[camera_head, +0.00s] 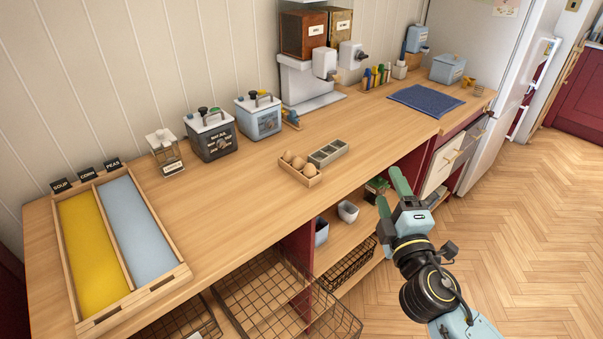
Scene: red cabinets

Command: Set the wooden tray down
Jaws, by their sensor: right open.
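A small wooden tray (287,172) rests on the wooden counter (225,195), near its front edge. Several brown eggs (299,163) sit in its left part, and a greyish divided section (328,152) adjoins on the right. A larger wooden tray (160,283) with a yellow and a pale blue section lies flat at the counter's left end. My right gripper (391,192) is open and empty, beyond the counter's front edge and apart from both trays. My left gripper is not in view.
Canisters (211,135) and a dispenser (308,84) stand along the wall. A blue mat (425,100) lies at the far right. Wire baskets (270,300) sit below the counter front. The counter between the trays is clear.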

